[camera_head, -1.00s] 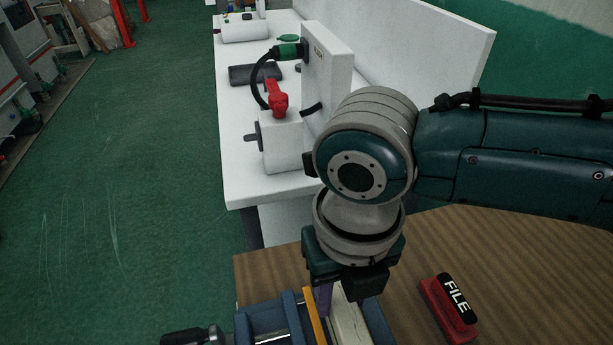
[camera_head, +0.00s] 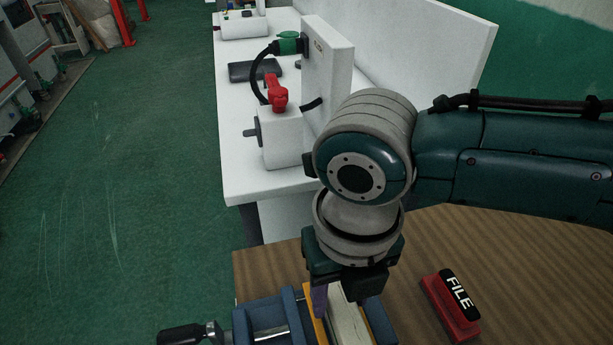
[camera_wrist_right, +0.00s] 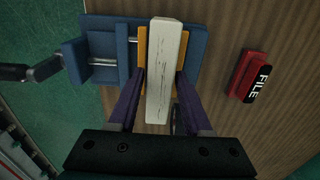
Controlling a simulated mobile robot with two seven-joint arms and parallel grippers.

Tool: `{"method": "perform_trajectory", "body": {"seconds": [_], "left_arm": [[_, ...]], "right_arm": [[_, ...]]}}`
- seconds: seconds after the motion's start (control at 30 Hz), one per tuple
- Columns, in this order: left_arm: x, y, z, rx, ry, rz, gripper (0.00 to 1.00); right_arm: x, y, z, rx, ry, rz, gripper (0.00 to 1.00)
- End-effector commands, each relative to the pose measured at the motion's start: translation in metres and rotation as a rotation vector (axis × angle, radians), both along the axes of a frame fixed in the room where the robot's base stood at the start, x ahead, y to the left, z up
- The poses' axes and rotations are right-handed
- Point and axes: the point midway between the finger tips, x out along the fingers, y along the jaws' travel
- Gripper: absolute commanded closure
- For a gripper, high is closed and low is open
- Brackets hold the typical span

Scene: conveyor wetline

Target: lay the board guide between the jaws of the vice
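The board guide, a pale whitish bar (camera_wrist_right: 163,75), lies lengthwise between the orange-faced jaws of the blue vice (camera_wrist_right: 100,72) in the right wrist view. In the head view the board (camera_head: 348,325) shows in the vice (camera_head: 265,318) beside an orange strip, its far end hidden by my gripper. My right gripper (camera_wrist_right: 161,74) points down over the vice, with a purple finger on each side of the board. A narrow gap shows beside the board, and the fingers look open. Whether the board rests on the vice bed is not clear. My left gripper is not in view.
A red block labelled FILE (camera_head: 450,308) lies on the wooden table (camera_head: 420,250) right of the vice. The vice handle (camera_head: 190,334) sticks out left. A white bench (camera_head: 240,165) with a red-handled device (camera_head: 278,125) stands behind. The table right of the vice is mostly clear.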

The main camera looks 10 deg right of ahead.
Motion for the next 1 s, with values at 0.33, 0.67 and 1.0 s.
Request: {"method": "perform_trajectory", "body": {"seconds": [0.33, 0.67, 1.0], "left_arm": [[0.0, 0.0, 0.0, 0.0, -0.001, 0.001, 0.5], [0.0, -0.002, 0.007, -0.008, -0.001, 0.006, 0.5], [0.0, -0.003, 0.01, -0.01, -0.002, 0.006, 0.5]], "right_arm": [[0.0, 0.0, 0.0, 0.0, 0.0, 0.0, 0.28], [0.001, 0.0, 0.032, 0.001, -0.004, 0.002, 0.28], [0.001, 0.0, 0.091, 0.0, -0.003, 0.001, 0.28]]}}
